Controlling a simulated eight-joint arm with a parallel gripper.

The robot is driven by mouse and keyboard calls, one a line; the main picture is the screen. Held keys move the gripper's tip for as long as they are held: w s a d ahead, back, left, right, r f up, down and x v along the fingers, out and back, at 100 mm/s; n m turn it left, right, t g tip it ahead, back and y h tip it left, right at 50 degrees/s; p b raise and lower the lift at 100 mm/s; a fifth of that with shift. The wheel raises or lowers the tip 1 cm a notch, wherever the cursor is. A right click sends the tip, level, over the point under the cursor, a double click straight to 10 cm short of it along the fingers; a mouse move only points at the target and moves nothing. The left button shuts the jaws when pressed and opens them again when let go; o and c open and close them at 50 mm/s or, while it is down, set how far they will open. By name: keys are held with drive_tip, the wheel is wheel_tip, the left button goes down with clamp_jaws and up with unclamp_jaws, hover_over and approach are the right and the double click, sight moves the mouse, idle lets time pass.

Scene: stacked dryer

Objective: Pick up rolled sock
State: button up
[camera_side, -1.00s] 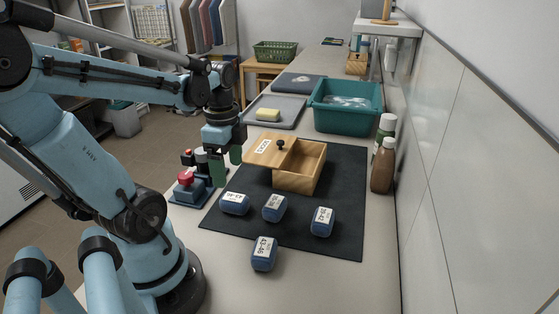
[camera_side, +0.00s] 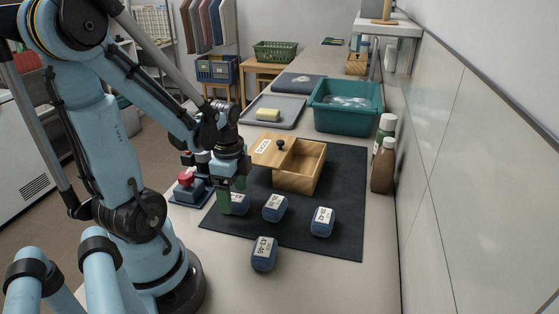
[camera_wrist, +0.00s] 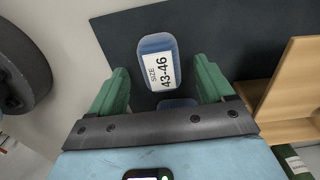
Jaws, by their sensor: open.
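Several blue rolled socks with white size labels lie on or by the dark mat: a left one (camera_side: 238,204), a middle one (camera_side: 274,208), a right one (camera_side: 322,221) and a front one (camera_side: 264,254). My gripper (camera_side: 234,191), with green fingers, is open, pointing down over the left sock and partly hiding it. In the wrist view, a sock labelled 43-46 (camera_wrist: 157,65) shows between and beyond the open fingers. A second blue item (camera_wrist: 178,103) is mostly hidden behind the gripper body. I cannot tell whether a finger touches a sock.
A wooden box (camera_side: 300,175) with a partly slid lid stands behind the socks on the dark mat (camera_side: 342,190). A red-button unit (camera_side: 188,187) is left. A teal bin (camera_side: 345,120), grey tray (camera_side: 290,103) and brown bottle (camera_side: 383,170) stand farther back. The mat's right side is clear.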

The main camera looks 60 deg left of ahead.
drive_tip(key=shift+f, duration=1.3)
drive_tip(key=shift+c, duration=0.5)
drive_tip(key=c, duration=1)
drive_tip(key=shift+r, duration=0.2)
